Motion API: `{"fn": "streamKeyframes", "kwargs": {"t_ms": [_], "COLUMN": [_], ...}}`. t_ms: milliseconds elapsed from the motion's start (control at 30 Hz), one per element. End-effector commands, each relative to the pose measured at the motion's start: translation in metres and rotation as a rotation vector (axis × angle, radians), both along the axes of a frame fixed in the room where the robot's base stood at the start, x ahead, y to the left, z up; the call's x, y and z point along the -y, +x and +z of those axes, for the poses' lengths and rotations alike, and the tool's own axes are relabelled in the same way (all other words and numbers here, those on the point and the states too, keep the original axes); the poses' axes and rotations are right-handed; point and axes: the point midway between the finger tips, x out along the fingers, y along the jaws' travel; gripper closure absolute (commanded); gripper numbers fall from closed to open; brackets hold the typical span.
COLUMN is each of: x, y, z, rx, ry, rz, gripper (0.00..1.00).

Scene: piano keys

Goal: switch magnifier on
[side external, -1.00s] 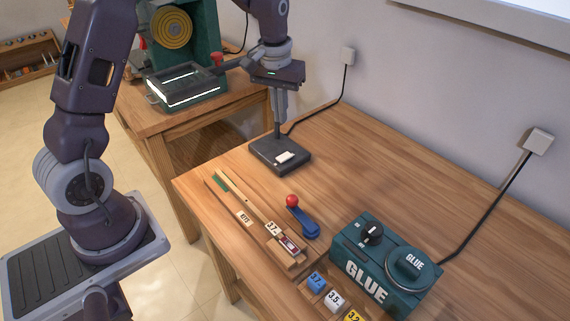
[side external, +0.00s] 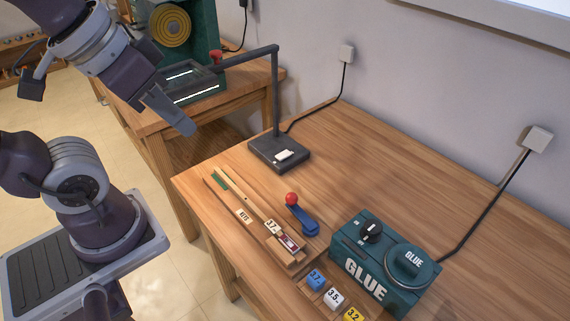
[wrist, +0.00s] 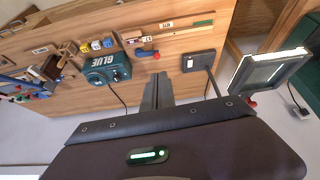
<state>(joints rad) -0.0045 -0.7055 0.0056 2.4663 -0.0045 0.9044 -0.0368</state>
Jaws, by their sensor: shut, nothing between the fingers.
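The magnifier has a dark square base (side external: 268,160) on the bench, with a white rocker switch (side external: 285,155) on top. The base (wrist: 206,58) and switch (wrist: 190,63) also show in the wrist view. A dark post and arm carry the rectangular magnifier head (side external: 205,87), which hangs over the other bench. Bright white strips shine on its frame, also in the wrist view (wrist: 240,75). My gripper (side external: 188,127) is shut and empty, in the air left of the base and clear of the switch. Its fingers (wrist: 158,78) also show together in the wrist view.
A teal glue pot (side external: 385,265) with a black knob stands front right. A red-balled blue lever (side external: 302,218) and a wooden key piece (side external: 250,205) lie before the base. Numbered blocks (side external: 333,298) sit at the front edge. Back right is clear bench.

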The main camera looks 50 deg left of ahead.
Motion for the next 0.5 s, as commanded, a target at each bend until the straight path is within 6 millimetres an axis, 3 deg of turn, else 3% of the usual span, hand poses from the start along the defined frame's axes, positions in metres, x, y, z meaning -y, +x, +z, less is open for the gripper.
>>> {"fn": "streamKeyframes", "kwargs": {"t_ms": [167,267,367,500], "x": [-0.012,-0.026,-0.046,-0.077], "y": [0.071,0.124,0.177,0.243], "z": [0.019,0.017,0.000,-0.045], "rx": [-0.108,-0.175,-0.237,-0.311], "ry": [-0.142,-0.223,-0.285,-0.340], "rz": [0.284,0.503,0.725,1.033], "gripper": [1.00,1.00,1.00,1.00]}}
